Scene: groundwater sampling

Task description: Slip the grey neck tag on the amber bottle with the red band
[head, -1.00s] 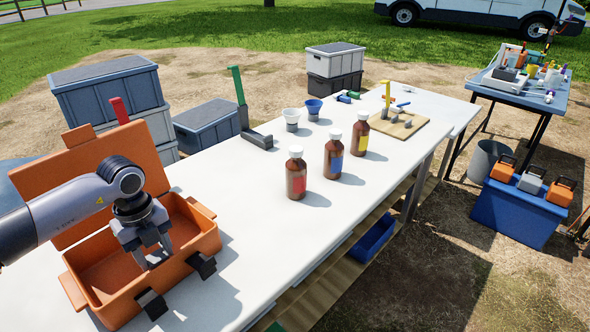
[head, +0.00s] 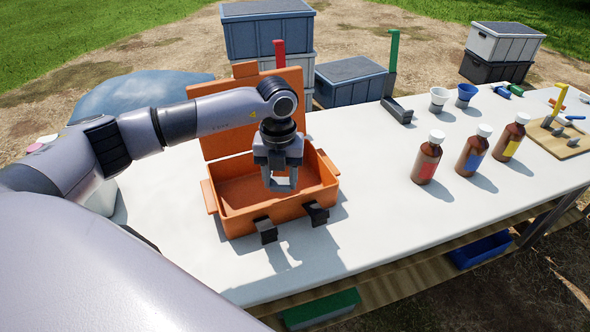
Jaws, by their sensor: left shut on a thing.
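The amber bottle with the red band (head: 427,163) stands upright on the white table, the left one of three amber bottles with white caps. My left gripper (head: 281,184) is over the right part of the open orange case (head: 239,219), apart from the bottles and to the left of them. Its fingers are shut on a small grey piece, which looks like the grey neck tag (head: 281,183); the fingers hide much of it. My right gripper is not in view.
Bottles with a blue band (head: 473,156) and a yellow band (head: 511,143) stand to the right. Two funnels (head: 439,99) and a green-topped upright (head: 393,60) are behind. The case's raised lid (head: 225,131) is behind my gripper. Bare tabletop lies between case and bottles.

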